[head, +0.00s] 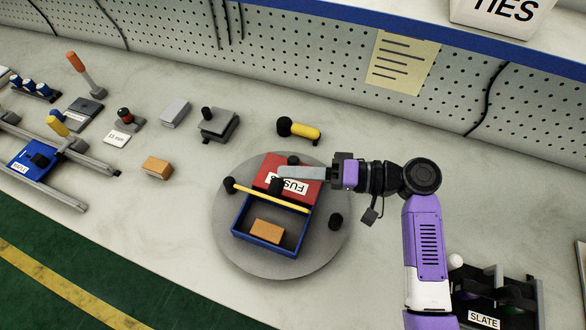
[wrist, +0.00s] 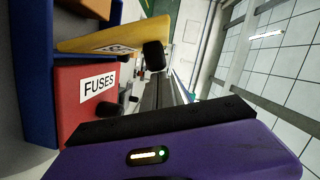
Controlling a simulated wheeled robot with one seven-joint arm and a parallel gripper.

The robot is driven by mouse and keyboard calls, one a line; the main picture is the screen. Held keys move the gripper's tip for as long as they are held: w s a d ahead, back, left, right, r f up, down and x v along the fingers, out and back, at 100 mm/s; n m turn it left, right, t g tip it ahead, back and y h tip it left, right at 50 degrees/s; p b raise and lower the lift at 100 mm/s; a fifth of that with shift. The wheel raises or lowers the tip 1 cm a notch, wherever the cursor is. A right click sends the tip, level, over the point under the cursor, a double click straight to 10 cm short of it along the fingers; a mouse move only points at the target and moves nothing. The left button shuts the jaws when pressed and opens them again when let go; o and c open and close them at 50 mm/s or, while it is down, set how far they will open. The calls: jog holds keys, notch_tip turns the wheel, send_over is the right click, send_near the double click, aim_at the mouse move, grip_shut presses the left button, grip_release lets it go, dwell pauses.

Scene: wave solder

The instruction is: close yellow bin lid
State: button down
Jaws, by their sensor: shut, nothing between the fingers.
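A blue-walled bin (head: 256,248) stands on a round grey turntable (head: 335,255). Its near compartment is open and holds an orange block (head: 267,231). The yellow lid (head: 252,194) shows nearly edge-on, standing raised between that compartment and the red section (head: 270,168) labelled FUSES. The yellow lid (wrist: 105,42) shows its label and black knob (wrist: 154,55) in the wrist view. My gripper (head: 283,173) is shut and empty, over the red section on the lid's far side. Its fingertips are close to the lid's knob; contact cannot be told.
A yellow-handled tool (head: 300,130) lies behind the turntable. An orange block (head: 157,167) and small fixtures stand to the left. A dark SLATE-labelled rack (head: 500,300) is at lower right. The pegboard (head: 340,85) bounds the back. The bench left of the turntable's front is clear.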

aim_at(273, 195)
jog(key=shift+s+a+n, duration=0.1)
jog(key=shift+s+n, duration=0.2)
jog(key=shift+s+a+n+t+b, duration=0.3)
jog(key=shift+s+n+b, duration=0.5)
jog(key=s+n+b, duration=0.2)
jog(key=s+a+h+b, duration=0.1)
jog(key=shift+f+n+t, duration=0.25)
jog(key=shift+n+t, duration=0.05)
jog(key=shift+n, duration=0.1)
jog(key=s+n+b, duration=0.1)
jog(key=b, duration=0.1)
jog(key=s+a+f+n+t+b, duration=0.1)
jog(key=n+b, duration=0.1)
jog(key=b, duration=0.1)
jog(key=s+f+n+h+b, duration=0.1)
jog(key=s+b, duration=0.1)
jog(key=shift+a+f+n, duration=0.1)
jog(key=shift+a+n, duration=0.15)
jog(key=shift+n, duration=0.05)
jog(key=shift+s+a+f+t+b, duration=0.2)
jog(key=shift+s+f+t+b, duration=0.15)
jog(key=shift+b, duration=0.55)
jog(key=shift+r, duration=0.15)
